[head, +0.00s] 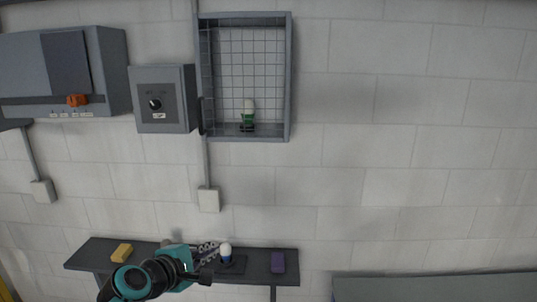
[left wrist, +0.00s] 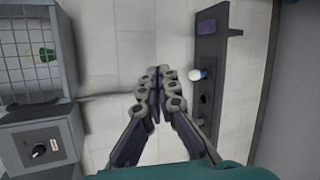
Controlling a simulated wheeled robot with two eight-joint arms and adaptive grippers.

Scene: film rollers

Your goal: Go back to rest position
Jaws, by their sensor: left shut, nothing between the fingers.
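My left gripper (head: 208,251) is over the dark shelf (head: 88,250) at the bottom of the head view, and it is shut and empty. In the left wrist view its fingertips (left wrist: 158,75) meet, with bare wall behind them. A white-and-blue bulb-like piece (head: 226,252) stands on the shelf just right of the gripper, apart from it in the left wrist view (left wrist: 196,75). A white-and-green piece (head: 248,115) stands inside the open wall box (head: 286,75). My right gripper is not in view.
A yellow block (head: 122,252) and a purple block (head: 278,262) lie on the shelf. A grey box with a knob (head: 162,98) and a larger grey unit with an orange handle (head: 78,100) hang at the upper left. The wall at right is bare above a grey surface (head: 435,287).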

